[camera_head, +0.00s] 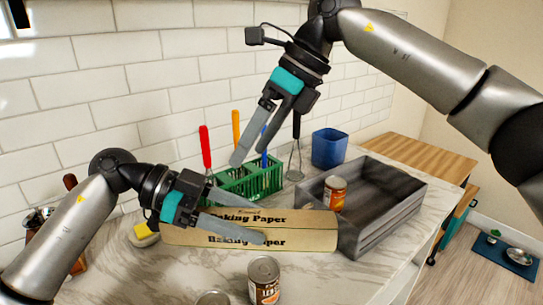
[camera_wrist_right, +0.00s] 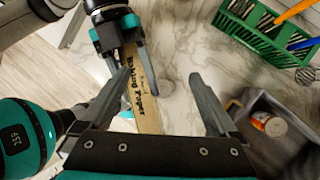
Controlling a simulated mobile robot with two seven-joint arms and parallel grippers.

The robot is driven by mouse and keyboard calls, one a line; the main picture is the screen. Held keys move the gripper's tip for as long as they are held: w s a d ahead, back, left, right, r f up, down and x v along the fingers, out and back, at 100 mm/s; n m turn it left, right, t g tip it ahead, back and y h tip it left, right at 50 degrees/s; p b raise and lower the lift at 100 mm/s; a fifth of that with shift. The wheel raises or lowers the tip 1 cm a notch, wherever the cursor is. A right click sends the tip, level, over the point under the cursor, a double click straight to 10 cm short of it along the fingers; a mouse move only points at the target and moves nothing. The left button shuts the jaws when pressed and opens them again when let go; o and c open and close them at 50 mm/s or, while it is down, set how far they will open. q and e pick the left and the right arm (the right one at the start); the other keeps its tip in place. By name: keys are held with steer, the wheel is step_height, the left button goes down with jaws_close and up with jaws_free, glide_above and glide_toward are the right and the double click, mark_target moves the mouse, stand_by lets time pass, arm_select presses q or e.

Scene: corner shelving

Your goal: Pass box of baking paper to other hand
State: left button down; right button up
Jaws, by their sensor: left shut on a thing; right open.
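The box of baking paper (camera_head: 305,232) is long and tan with black lettering. It extends sideways in the head view, in front of the green rack and overlapping the crate's left side. My left gripper (camera_head: 262,227) is shut on its left half, with its fingers across the box. My right gripper (camera_head: 254,153) is open and empty, above the box with its fingers pointing down. In the right wrist view the box (camera_wrist_right: 146,90) shows beyond and between my open right fingers (camera_wrist_right: 160,88), apart from them. My left gripper (camera_wrist_right: 122,45) shows there at its upper part.
A green rack (camera_head: 262,186) with utensils stands behind the box. A grey crate (camera_head: 385,222) holding a can (camera_head: 335,193) is at right, with a blue cup (camera_head: 329,148) behind it. Another can (camera_head: 264,280) stands in front. A whisk (camera_head: 296,160) stands near the wall.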

mark_target(271, 219)
steer(key=s+n+h, duration=0.1)
steer(key=s+h, duration=0.1)
steer(key=s+d+n+h, duration=0.1)
steer(key=s+n+h, duration=0.1)
steer(key=s+d+n+h, duration=0.1)
steer(key=s+h, duration=0.1)
steer(key=shift+s+d+r, duration=0.15)
steer(key=shift+s, duration=0.05)
step_height(271, 219, down, 12)
steer(key=shift+r, duration=0.25)
steer(key=c, duration=1.2)
steer(key=o, duration=1.2)
steer(key=shift+r, duration=0.1)
